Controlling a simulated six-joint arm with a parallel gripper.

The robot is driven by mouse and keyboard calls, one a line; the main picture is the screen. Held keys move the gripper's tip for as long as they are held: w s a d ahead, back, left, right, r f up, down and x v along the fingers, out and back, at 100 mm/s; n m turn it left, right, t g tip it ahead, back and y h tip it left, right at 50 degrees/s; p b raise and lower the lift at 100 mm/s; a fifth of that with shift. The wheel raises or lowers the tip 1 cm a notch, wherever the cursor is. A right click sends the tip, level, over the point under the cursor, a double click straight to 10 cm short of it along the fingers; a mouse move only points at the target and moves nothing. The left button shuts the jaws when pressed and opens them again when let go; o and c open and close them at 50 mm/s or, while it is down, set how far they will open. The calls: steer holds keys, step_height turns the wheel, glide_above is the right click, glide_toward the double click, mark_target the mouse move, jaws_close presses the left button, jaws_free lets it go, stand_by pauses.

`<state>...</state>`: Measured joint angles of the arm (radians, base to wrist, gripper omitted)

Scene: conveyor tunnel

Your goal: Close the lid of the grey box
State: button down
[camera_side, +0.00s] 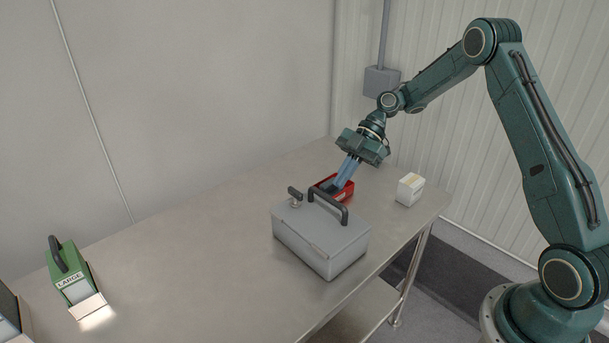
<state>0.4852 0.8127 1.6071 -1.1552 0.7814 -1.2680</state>
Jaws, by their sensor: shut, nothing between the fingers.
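The grey box (318,243) stands on the metal table. Its flat grey lid (312,222) lies across the top and looks down, though a small gap at its edge cannot be ruled out. A dark bar handle (328,206) and a small dark knob (295,196) show on top. My gripper (334,187) is behind the box, tilted down to the left, with its blue fingers shut and empty. The fingertips are at or above a red container (346,195); I cannot tell whether they touch it. The grey box partly hides that container.
A small white box (410,189) stands right of the red container, near the table's right edge. A green box labelled LARGE (72,276) with a dark handle is at the far left. The table (200,235) between it and the grey box is clear.

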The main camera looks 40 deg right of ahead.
steer(key=d+f, duration=0.1)
steer(key=d, duration=0.6)
steer(key=shift+d, duration=0.4)
steer(key=s+a+r+m+t+h, duration=0.1)
steer(key=s+a+r+m+h, duration=0.1)
steer(key=s+a+r+m, duration=0.3)
steer(key=a+r+m+h, duration=0.1)
steer(key=a+r+h, duration=0.1)
steer(key=r, duration=0.4)
steer(key=s+a+r+m+t+h, duration=0.1)
steer(key=s+a+r+m, duration=0.1)
steer(key=s+a+r, duration=0.3)
steer(key=s+r+m+t+h, duration=0.1)
steer(key=s+m+h, duration=0.1)
steer(key=s+m, duration=0.3)
steer(key=s+r+m+t+h, duration=0.1)
steer(key=s+m, duration=0.4)
steer(key=s, duration=0.8)
steer(key=shift+s+d+r+m+t+h, duration=0.15)
steer(key=shift+d+r+m+t+h, duration=0.25)
steer(key=shift+t+h, duration=0.35)
